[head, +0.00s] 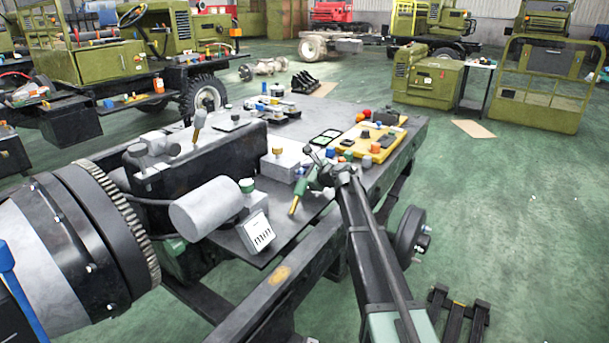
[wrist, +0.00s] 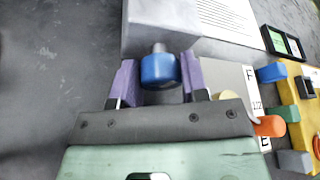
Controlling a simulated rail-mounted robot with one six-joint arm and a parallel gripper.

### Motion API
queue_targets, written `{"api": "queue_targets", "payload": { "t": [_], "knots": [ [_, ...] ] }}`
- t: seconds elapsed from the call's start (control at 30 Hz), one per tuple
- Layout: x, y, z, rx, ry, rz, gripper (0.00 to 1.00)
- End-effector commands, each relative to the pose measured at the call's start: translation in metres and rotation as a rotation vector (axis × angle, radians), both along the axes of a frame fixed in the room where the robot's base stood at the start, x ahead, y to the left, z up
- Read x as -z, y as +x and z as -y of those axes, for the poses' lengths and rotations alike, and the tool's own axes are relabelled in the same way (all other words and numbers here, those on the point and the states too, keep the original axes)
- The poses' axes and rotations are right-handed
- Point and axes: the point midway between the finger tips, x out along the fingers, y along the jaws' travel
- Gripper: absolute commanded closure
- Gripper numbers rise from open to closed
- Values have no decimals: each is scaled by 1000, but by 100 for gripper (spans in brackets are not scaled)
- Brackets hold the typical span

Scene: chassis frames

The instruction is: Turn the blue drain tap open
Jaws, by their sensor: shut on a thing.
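The blue drain tap (wrist: 163,72) shows in the wrist view as a round blue knob on a short grey stem. The stem comes out of the near face of a pale grey box (wrist: 180,45). My gripper (wrist: 157,77) has its two purple fingers on either side of the knob and is shut on it. The right finger lies against the knob; the contact at the left finger is hard to make out. In the head view my gripper is at the front of the bench, and the tap cannot be clearly told apart there.
A yellow board (head: 383,148) with coloured knobs lies to the right; its blue, green and orange handles (wrist: 270,126) are close to my gripper in the wrist view. A dark framed panel (wrist: 283,42) lies beyond. The bench (head: 400,155) has a grey cylinder (head: 207,208) at left.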

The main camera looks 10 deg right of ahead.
Motion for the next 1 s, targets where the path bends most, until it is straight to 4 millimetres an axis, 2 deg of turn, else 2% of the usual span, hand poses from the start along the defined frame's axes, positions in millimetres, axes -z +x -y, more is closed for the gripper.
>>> {"api": "queue_targets", "payload": {
  "t": [0.07,0.1,0.23,0.57,0.67,0.8,0.83,0.9,1.0],
  "knots": [
    [0,-1,0,-1,-1,-1,83],
    [0,-1,0,0,-1,-1,53],
    [0,-1,0,0,-1,-1,33],
    [-1,0,0,-1,30,-32,33],
    [-2,2,1,-2,112,-121,33],
    [-2,6,4,-1,328,-352,33],
    [-4,4,6,0,372,-400,33],
    [-16,-15,19,1,363,-388,33],
    [-26,-32,37,2,362,-385,33]
  ]
}}
